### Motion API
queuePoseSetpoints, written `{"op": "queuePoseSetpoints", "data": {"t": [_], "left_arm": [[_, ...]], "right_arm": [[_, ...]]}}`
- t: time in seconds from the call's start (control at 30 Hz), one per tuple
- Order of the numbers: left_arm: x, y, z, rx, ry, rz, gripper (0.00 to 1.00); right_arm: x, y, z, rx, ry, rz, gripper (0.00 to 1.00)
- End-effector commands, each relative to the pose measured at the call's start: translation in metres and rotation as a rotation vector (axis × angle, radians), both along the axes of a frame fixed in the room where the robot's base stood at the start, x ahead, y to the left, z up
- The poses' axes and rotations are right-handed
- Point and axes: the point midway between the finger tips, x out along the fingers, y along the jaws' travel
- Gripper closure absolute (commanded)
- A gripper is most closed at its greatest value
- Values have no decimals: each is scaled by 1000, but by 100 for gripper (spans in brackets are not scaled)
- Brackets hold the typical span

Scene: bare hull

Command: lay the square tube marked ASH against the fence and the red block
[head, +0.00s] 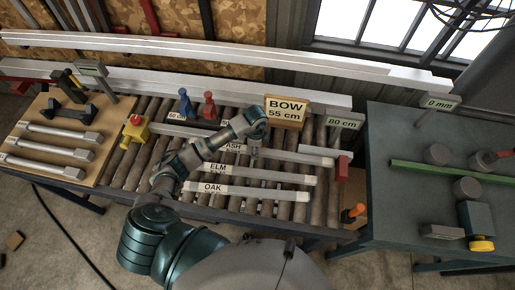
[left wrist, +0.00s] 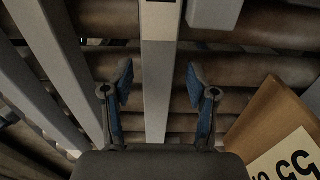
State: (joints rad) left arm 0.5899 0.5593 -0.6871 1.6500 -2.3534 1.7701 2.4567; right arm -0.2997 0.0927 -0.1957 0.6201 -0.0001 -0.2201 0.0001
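The light grey square tube marked ASH (head: 310,159) lies on the rollers, partly hidden by my left arm. Its right end is close to the red block (head: 342,168); I cannot tell if they touch. The fence seems to be the long pale rail (head: 190,90) behind the rollers, with a gap between it and the tube. My left gripper (head: 254,152) is over the tube, right of its label. In the left wrist view the gripper (left wrist: 158,72) is open, with one finger each side of a grey tube (left wrist: 157,100), apart from it. My right gripper is not in view.
Tubes marked ELM (head: 270,176) and OAK (head: 255,191) lie in front. A BOW 55 cm sign (head: 287,110) stands behind my gripper, also at lower right in the wrist view (left wrist: 285,135). Blue (head: 185,104) and red (head: 209,105) pieces stand behind; a yellow one (head: 134,130) is left.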

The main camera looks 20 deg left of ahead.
Motion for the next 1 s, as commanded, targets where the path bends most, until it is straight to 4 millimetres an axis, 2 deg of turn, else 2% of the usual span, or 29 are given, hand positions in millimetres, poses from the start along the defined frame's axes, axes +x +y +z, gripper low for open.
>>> {"op": "queuePoseSetpoints", "data": {"t": [0.2, 0.37, 0.8, 1.0], "left_arm": [[0, -2, 0, 3, 2, -1, 40], [1, -4, 12, 4, -2, -2, 40], [2, 5, 99, -3, -2, 0, 40], [1, 6, 116, -4, 1, 0, 40]], "right_arm": [[0, 19, 0, 21, 1, 0, 60], [-1, 13, -1, 19, -1, 1, 60], [-1, 12, 0, 13, 0, 0, 60], [-1, 12, 0, 13, 0, 0, 60]]}}
